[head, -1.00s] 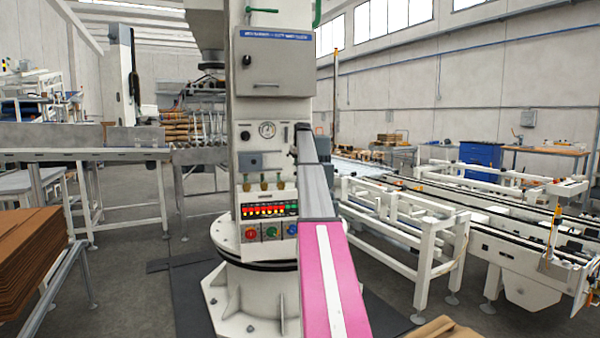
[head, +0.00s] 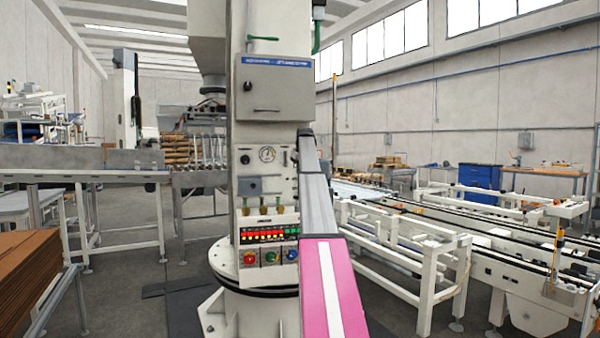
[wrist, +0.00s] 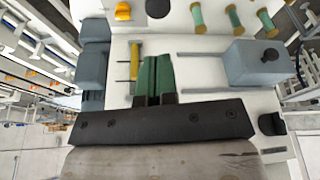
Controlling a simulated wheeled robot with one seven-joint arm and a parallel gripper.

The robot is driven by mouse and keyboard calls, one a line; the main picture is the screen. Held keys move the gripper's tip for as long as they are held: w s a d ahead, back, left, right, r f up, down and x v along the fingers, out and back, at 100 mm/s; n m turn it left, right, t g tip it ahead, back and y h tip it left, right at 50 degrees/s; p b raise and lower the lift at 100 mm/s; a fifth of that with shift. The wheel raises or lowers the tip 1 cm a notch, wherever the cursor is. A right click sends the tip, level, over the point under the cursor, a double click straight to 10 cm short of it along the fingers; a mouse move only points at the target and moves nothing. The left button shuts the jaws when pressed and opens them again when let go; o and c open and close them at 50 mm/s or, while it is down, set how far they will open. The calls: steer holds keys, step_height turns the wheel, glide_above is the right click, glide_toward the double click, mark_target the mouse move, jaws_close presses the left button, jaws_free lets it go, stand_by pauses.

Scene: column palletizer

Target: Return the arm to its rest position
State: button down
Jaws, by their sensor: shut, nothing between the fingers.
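My arm reaches forward from the bottom of the head view, its pink link (head: 334,290) and grey link (head: 318,200) ending in front of the right side of the white machine column (head: 272,120). My gripper is hidden behind the arm there. In the wrist view my gripper (wrist: 155,62) shows two green fingers side by side, shut and empty, above a dark mount. Beyond the fingers is the column's panel, upside down, with a grey-blue box (wrist: 255,65) and several green-and-brass fittings (wrist: 232,15). I cannot tell how far the fingers are from the panel.
The column's round base (head: 250,305) stands close ahead. White conveyor frames (head: 410,250) stand at right. Stacked brown cardboard (head: 30,275) is at the lower left, and a roller conveyor (head: 85,175) is behind it. Some grey floor is free between the left-hand equipment and the column.

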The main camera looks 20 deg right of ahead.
stand_by(0.4)
steer(key=s+a+f+g, duration=0.1)
steer(key=s+a+f, duration=0.6)
steer(key=f, duration=0.6)
steer(key=s+a+f, duration=0.5)
steer(key=a+f, duration=0.4)
steer(key=f, duration=0.4)
steer(key=s+a+f+g, duration=0.1)
steer(key=s+a+f, duration=0.4)
steer(key=a+f, duration=0.65)
steer(key=s+a+f, duration=0.4)
steer(key=s+f, duration=0.3)
steer(key=s, duration=0.4)
steer(key=s+a+f+g, duration=0.1)
steer(key=s+a+f, duration=0.4)
steer(key=s+f, duration=0.3)
steer(key=s+a+f, duration=0.4)
steer(key=s+f, duration=0.4)
steer(key=s, duration=0.5)
steer(key=shift+s+a+m, duration=0.3)
steer(key=shift+s+a, duration=0.05)
steer(key=shift+f, duration=0.1)
